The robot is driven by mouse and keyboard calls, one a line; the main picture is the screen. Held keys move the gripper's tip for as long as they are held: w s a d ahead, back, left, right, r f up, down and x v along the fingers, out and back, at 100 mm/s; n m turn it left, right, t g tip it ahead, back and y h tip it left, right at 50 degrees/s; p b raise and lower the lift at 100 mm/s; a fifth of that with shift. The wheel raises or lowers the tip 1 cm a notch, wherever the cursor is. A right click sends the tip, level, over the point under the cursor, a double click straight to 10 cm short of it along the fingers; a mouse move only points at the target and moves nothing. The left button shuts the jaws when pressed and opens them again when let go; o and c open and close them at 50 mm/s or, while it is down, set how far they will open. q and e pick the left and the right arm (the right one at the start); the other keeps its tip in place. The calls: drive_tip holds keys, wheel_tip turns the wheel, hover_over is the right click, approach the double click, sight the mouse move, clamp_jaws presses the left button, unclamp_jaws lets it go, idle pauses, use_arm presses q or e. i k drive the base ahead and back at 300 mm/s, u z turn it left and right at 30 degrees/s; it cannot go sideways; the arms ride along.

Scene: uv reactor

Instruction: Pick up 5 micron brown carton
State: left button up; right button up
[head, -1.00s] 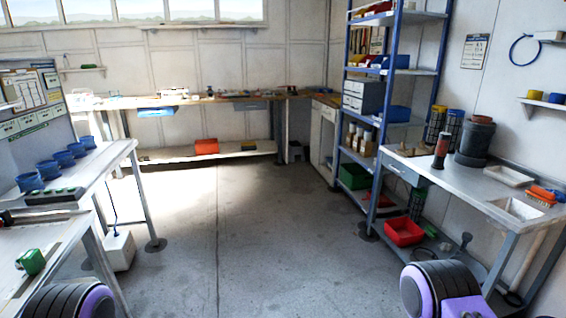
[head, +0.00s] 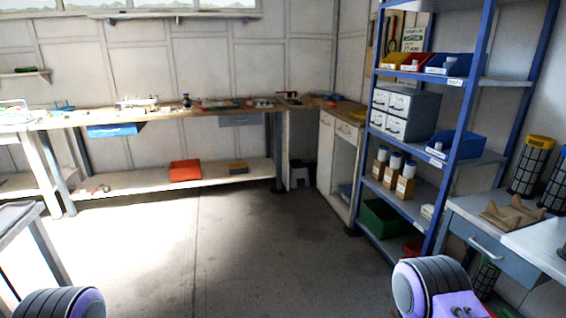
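Brown cartons stand in a row on a middle shelf of the blue rack at the right: a left one (head: 379,171), a middle one (head: 392,178) and a right one (head: 405,187). Each has a pale label on its front and a white, blue-banded cylinder rising from its top. The labels are too small to read, so I cannot tell which is the 5 micron carton. Only rounded black and purple parts of my arms show at the bottom left and bottom right. Both grippers are out of view, well away from the cartons.
The blue rack (head: 465,110) also holds grey drawers (head: 411,114), a blue bin (head: 455,147) and a green crate (head: 384,218). A grey workbench (head: 492,247) with black cage-like cylinders stands at the right. A long bench (head: 220,105) lines the back wall. The middle floor is clear.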

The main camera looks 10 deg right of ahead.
sight(391, 178)
drive_tip(key=i, duration=3.75)
drive_tip(key=z, duration=2.2)
